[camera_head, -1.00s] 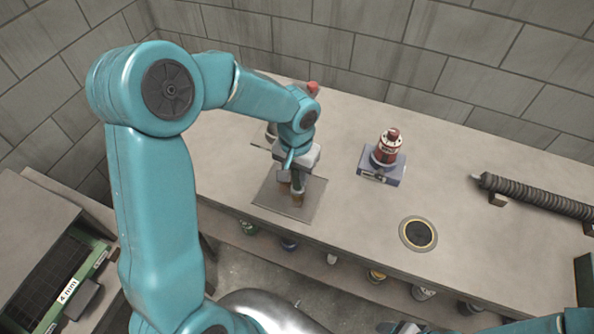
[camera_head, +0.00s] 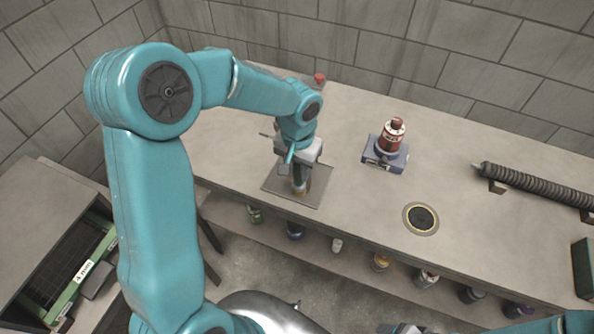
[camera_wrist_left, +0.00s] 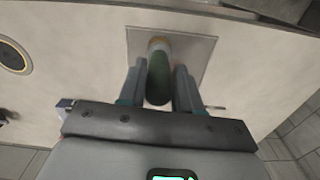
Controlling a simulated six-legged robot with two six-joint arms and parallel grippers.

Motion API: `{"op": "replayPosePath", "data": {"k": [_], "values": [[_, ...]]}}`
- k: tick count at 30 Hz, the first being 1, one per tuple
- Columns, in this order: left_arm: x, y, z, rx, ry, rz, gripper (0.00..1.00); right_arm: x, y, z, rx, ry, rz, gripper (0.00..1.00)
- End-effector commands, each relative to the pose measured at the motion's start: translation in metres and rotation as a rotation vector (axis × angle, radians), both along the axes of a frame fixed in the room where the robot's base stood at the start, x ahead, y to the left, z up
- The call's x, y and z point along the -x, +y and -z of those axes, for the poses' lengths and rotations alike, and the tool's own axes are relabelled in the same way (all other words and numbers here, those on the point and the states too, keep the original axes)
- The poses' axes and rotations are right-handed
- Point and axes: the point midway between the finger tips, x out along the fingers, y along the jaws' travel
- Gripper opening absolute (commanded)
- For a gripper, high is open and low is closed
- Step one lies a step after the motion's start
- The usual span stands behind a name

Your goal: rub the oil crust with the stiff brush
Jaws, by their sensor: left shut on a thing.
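My left gripper (camera_head: 300,188) is shut on the stiff brush, low over a grey square plate (camera_head: 318,200) on the bench. In the left wrist view the brush has a dark green handle (camera_wrist_left: 157,85) between the fingers and a pale tan end (camera_wrist_left: 158,43) pointing at the plate (camera_wrist_left: 198,47). The brush end shows over the plate; whether it touches is hard to tell. I cannot make out a distinct oil crust; the gripper and brush hide part of the plate. A grey part at the bottom edge may be my right gripper; its jaws cannot be read.
A red bottle (camera_head: 391,136) stands on a blue-grey block (camera_head: 385,157). A round dark disc with a yellow ring (camera_head: 421,218) lies on the bench (camera_head: 455,215). A ribbed dark tube (camera_head: 535,185) lies at the right. Several cans stand below the bench front.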

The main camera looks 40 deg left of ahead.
Motion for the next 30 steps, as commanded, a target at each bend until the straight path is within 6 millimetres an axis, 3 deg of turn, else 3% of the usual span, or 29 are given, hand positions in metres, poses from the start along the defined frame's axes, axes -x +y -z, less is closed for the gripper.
{"op": "replayPosePath", "data": {"k": [21,30], "values": [[0.0,0.0,-0.057,0.001,0.002,0.003,0.0,0.0,0.0,-0.043,0.0,0.0,0.0,0.67],[0.0,0.001,-0.06,0.0,0.003,0.003,0.0,0.0,0.0,-0.043,0.0,0.0,0.0,0.67]]}}
